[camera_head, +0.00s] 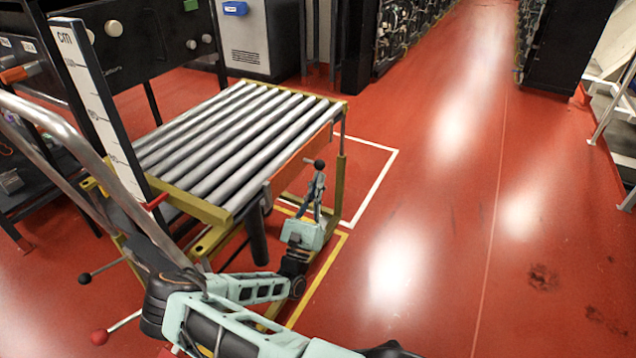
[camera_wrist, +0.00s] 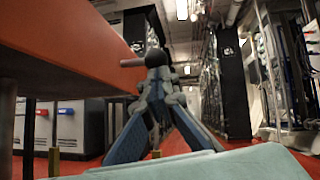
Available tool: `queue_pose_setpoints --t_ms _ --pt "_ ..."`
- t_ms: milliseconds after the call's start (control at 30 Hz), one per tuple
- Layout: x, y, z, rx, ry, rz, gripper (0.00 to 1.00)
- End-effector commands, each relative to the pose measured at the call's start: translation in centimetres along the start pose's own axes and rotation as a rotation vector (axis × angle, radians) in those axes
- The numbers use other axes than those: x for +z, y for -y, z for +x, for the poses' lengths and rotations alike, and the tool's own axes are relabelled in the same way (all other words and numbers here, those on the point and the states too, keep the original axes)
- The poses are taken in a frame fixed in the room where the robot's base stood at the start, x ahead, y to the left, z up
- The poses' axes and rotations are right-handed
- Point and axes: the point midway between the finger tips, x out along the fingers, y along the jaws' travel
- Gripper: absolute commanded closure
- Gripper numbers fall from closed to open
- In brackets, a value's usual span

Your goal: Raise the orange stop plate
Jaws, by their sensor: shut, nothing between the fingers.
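The orange stop plate (camera_head: 303,158) runs along the right side of the roller cart (camera_head: 235,140), beside the rollers. In the wrist view its orange face (camera_wrist: 65,42) fills the upper left. A short lever with a black ball knob (camera_head: 319,163) sticks out from the plate's side; the knob (camera_wrist: 155,57) also shows in the wrist view. My gripper (camera_head: 317,182) points up beside the cart, its fingertips (camera_wrist: 157,75) together just below the knob and holding nothing. Whether they touch the knob I cannot tell.
A white scale board (camera_head: 100,110) and a curved grey push handle (camera_head: 95,155) stand at the cart's left. A red knob (camera_head: 99,337) and a black knob (camera_head: 84,278) on rods stick out at lower left. Red floor right of the cart is clear; racks stand beyond.

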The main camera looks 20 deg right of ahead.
Motion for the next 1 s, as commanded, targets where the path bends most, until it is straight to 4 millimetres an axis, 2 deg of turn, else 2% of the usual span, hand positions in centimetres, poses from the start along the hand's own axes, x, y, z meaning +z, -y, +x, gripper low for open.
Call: queue_pose_setpoints --t_ms 400,867,1000 --pt "4.1 0.8 3.2 0.0 0.005 0.001 1.0" --pt "4.1 0.9 3.3 -0.001 0.004 0.0 1.0" --pt "3.5 0.8 2.6 -0.001 0.003 -0.001 1.0"
